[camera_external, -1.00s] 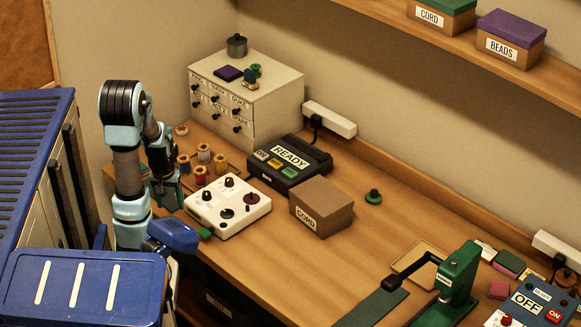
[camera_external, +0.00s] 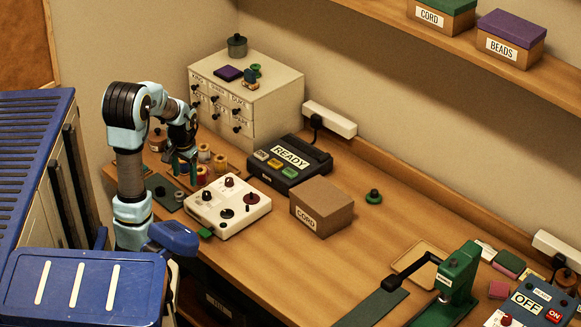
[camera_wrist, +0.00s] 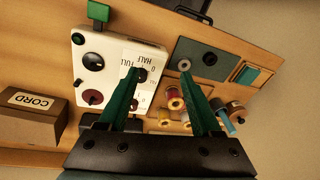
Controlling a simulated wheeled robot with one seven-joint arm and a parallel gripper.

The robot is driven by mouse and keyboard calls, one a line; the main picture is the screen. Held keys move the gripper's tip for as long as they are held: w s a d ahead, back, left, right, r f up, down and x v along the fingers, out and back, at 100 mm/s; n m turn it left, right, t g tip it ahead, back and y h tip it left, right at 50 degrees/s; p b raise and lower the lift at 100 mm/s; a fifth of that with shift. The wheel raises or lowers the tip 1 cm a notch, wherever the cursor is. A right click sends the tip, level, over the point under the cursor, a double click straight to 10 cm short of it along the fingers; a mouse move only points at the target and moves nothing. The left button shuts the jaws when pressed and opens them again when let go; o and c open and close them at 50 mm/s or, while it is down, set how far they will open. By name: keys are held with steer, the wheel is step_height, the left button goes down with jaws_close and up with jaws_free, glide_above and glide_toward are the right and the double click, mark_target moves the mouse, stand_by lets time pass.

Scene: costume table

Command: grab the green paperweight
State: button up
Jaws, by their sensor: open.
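A green round piece with a dark knob (camera_external: 373,197), which looks like the paperweight, stands upright on the bench right of the CORD box. It is not visible in the wrist view. My gripper (camera_external: 182,176) is far to its left, above the left end of the bench near the thread spools. In the wrist view my gripper (camera_wrist: 165,70) has its two green fingers apart with nothing between them. They point at the gap between the white control box (camera_wrist: 112,70) and a dark mat (camera_wrist: 212,58).
The cardboard CORD box (camera_external: 321,207) and the black READY device (camera_external: 290,162) stand between my gripper and the green piece. Several thread spools (camera_wrist: 174,98) lie close to my fingers. A drawer cabinet (camera_external: 270,105) stands behind. The bench around the green piece is clear.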

steer(key=w+d+m+t+y+b, duration=0.15)
steer(key=w+d+m, duration=0.35)
steer(key=d, duration=0.6)
steer(key=w+d+f+m+t+b, duration=0.1)
steer(key=w+d+m+t, duration=0.15)
steer(key=d+m, duration=0.6)
steer(key=w+d+m+t+y+b, duration=0.1)
steer(key=w+d+m, duration=0.35)
steer(key=d, duration=0.75)
steer(key=s+d+m+t+h+b, duration=0.1)
steer(key=s+d+m+t+h, duration=0.3)
steer(key=d, duration=0.9)
steer(key=s+d+m+t+y+b, duration=0.1)
steer(key=s+d+m+t, duration=0.1)
steer(key=s+d+m, duration=0.85)
steer(key=n, duration=0.3)
glide_toward(375, 191)
steer(key=shift+w, duration=0.7)
steer(key=shift+w+f, duration=0.15)
steer(key=shift+f, duration=0.15)
steer(key=p+x, duration=0.4)
steer(key=x, duration=0.6)
steer(key=shift+w+f, duration=0.2)
steer(key=shift+f, duration=0.1)
jaws_close()
